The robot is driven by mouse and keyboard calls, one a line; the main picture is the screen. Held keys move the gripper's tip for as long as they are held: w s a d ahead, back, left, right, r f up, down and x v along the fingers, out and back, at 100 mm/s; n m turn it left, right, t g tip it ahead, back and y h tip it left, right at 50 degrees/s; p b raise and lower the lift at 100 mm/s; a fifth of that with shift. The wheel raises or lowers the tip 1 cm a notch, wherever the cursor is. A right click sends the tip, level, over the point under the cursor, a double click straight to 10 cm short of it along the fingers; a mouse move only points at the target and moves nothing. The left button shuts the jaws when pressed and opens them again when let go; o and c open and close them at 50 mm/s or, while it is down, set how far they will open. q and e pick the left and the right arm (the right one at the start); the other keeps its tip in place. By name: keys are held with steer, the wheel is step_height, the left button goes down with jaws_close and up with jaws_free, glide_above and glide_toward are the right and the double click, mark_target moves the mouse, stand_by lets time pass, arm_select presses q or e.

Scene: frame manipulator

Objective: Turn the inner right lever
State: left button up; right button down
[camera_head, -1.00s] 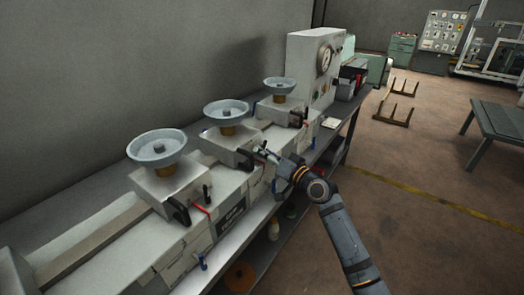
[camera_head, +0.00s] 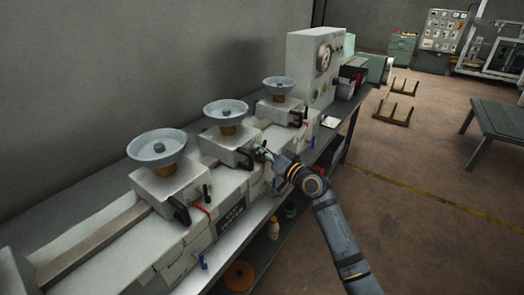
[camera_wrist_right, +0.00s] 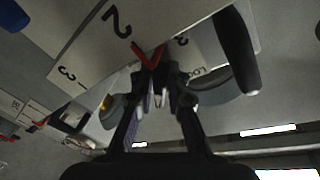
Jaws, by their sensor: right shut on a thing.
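My right gripper (camera_head: 266,154) reaches the front of the middle unit on the long grey machine (camera_head: 225,195). In the right wrist view the gripper (camera_wrist_right: 158,88) is shut at a lever with a red pointer (camera_wrist_right: 148,57), over a white plate (camera_wrist_right: 112,38) marked with numbers. The fingers hide the gripped part of the lever. A curved black handle (camera_wrist_right: 236,48) stands just right of the fingers; in the head view a black handle (camera_head: 245,160) shows beside the gripper. A similar lever with a red part (camera_head: 203,209) sits on the nearest unit. My left gripper is out of view.
Pale round bowls stand on the units: near (camera_head: 157,147), middle (camera_head: 226,111) and far (camera_head: 279,86). A tall grey housing with a gauge (camera_head: 308,65) stands behind. Blue taps (camera_head: 202,262) stick out in front.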

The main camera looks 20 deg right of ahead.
steer(key=m+p, duration=0.1)
steer(key=p, duration=0.1)
steer(key=m+g+p, duration=0.1)
steer(key=m+p, duration=0.1)
steer(key=p, duration=0.1)
steer(key=m+p, duration=0.2)
steer(key=shift+r+p, duration=0.35)
steer(key=shift+p, duration=0.05)
steer(key=shift+m+g+p, duration=0.5)
steer(key=shift+m+p, duration=0.55)
steer(key=shift+m, duration=0.15)
steer(key=shift+f+m+g+p, duration=0.2)
steer(key=shift+m+g+p, duration=0.1)
steer(key=shift+m+p, duration=0.5)
steer(key=c, duration=1.3)
jaws_free()
